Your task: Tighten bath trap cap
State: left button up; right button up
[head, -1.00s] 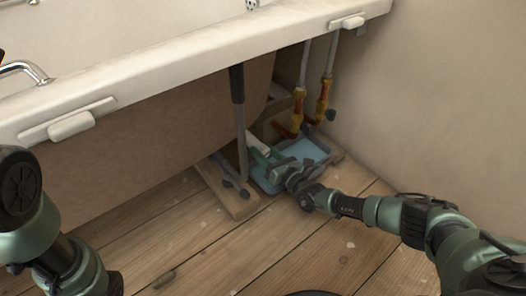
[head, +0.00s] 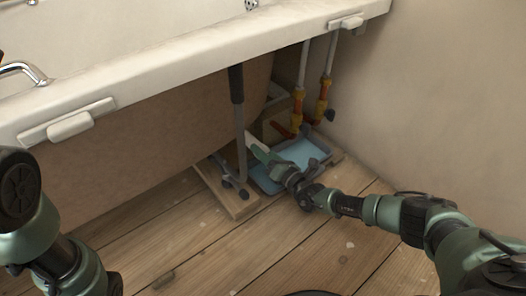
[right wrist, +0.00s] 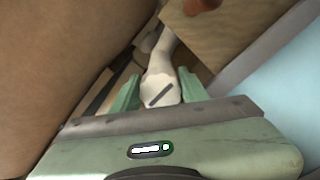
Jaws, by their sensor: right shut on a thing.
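The white bath trap cap (right wrist: 161,91), with a dark line across its face, is between the green fingers of my right gripper (right wrist: 155,90) in the right wrist view. The fingers are shut on it, one on each side. A white trap pipe (right wrist: 164,48) runs on behind the cap. In the head view, my right gripper (head: 261,154) reaches under the tub rim. A short white piece of the trap (head: 255,140) shows just beyond it; the cap face is hidden there. Only links of my left arm show, at the left edge; its gripper is out of view.
A blue tray (head: 305,152) lies on the floor right of the gripper. A grey vertical pipe (head: 241,140) stands close left of the gripper, over a wooden board (head: 225,195).

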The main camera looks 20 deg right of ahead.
jog(key=o, duration=1.4)
